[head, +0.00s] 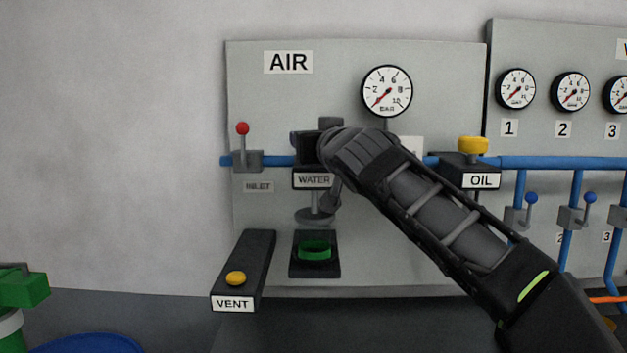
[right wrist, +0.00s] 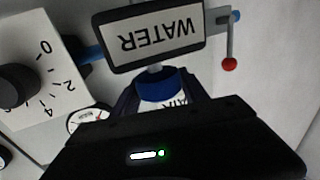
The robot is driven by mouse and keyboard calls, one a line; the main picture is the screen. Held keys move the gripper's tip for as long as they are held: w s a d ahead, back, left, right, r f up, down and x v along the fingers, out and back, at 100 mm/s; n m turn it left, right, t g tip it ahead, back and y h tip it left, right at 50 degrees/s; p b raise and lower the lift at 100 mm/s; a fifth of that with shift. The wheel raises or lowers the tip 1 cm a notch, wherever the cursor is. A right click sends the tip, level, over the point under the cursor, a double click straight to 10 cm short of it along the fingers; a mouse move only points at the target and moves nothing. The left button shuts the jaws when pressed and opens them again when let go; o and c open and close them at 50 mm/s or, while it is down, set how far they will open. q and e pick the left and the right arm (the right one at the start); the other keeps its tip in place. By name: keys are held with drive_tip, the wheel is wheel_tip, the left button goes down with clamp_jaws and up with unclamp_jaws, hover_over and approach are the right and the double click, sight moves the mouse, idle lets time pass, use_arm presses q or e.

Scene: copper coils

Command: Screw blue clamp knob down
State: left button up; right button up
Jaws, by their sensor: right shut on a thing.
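The blue clamp knob (right wrist: 158,86) sits just under the block labelled WATER (right wrist: 155,38) in the right wrist view. My right gripper (right wrist: 162,96) is shut on it, with dark fingers on both sides. In the head view my right gripper (head: 331,196) is at the WATER block (head: 314,180), and the hand covers part of the block; the blue knob is hidden there. Below the block a short stem ends in a grey disc (head: 315,216). The disc hangs above a green ring (head: 314,250) on a black base, with a gap between. My left gripper is not in view.
The AIR panel carries a gauge (head: 387,91), a red-tipped lever (head: 243,140) and a blue pipe (head: 275,161). An OIL block with a yellow knob (head: 473,146) stands to the right. A VENT box (head: 243,270) with a yellow button is at lower left.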

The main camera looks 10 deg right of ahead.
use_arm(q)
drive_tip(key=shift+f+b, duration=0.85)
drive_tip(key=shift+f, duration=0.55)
use_arm(e)
drive_tip(key=shift+a+f+m+h, duration=0.1)
drive_tip(key=shift+f+m+h, duration=0.2)
drive_tip(key=shift+m+h, duration=0.6)
drive_tip(key=shift+h, duration=0.3)
drive_tip(key=o, duration=1.4)
drive_tip(key=shift+s+r, duration=0.15)
drive_tip(key=shift+r, duration=0.05)
drive_tip(key=shift+c, duration=0.2)
drive_tip(key=shift+s+b, duration=0.35)
drive_tip(key=shift+s, duration=0.2)
use_arm(q)
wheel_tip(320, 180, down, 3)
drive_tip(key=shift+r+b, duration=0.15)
drive_tip(key=shift+b, duration=0.8)
use_arm(e)
drive_tip(key=s, duration=0.6)
drive_tip(key=shift+s+a, duration=0.3)
drive_tip(key=shift+a, duration=0.05)
